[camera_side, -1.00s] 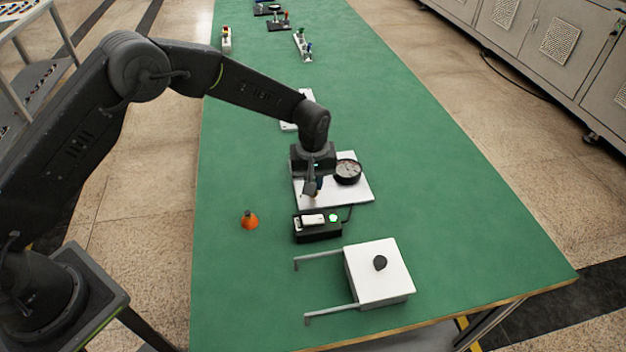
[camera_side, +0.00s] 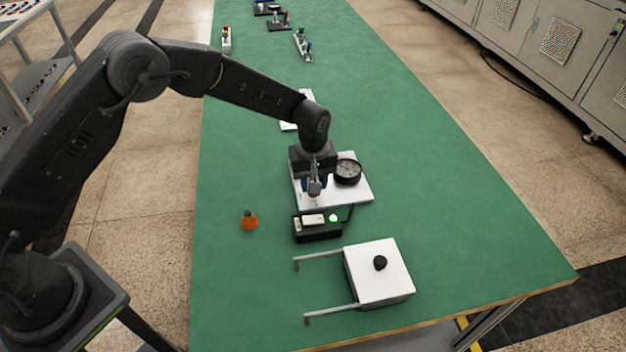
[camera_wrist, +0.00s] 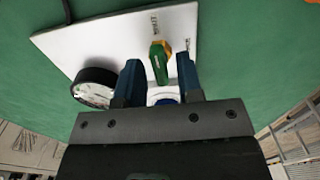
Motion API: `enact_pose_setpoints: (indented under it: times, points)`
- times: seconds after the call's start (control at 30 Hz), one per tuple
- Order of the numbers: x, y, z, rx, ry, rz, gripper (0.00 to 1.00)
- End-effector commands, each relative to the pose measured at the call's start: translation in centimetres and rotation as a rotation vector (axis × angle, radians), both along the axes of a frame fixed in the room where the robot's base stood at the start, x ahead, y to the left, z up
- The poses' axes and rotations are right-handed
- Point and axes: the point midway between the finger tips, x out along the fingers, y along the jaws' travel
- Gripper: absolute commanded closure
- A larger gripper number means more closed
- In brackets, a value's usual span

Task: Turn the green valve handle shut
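The green valve handle (camera_wrist: 159,62) shows in the wrist view with brass-yellow beside its far end. It stands on a white plate (camera_wrist: 95,42), lies roughly lengthwise in the picture, and its far end points toward dark printed lettering. A second printed label sits to its right. My gripper (camera_wrist: 159,75) has its two blue fingers apart, one on each side of the handle, with a gap visible on both sides. In the side view my gripper (camera_side: 315,190) hangs low over the left part of the plate (camera_side: 345,196) and hides the handle.
A round black gauge (camera_side: 348,171) stands on the plate, right of my gripper. A black box with a green light (camera_side: 317,227) is just in front. The right side is clear.

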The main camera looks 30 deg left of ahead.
Motion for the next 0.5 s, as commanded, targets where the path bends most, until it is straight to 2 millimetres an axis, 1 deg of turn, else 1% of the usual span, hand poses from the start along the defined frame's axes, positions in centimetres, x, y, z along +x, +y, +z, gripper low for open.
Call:
enact_pose_setpoints:
  times: [0.33,0.43,0.5]
  points:
    - [0.0,0.0,0.2,0.000,-0.001,-0.002,0.61]
    - [0.1,0.0,1.2,0.000,-0.003,-0.002,0.61]
    - [0.1,0.0,2.3,-0.001,-0.004,-0.002,0.61]
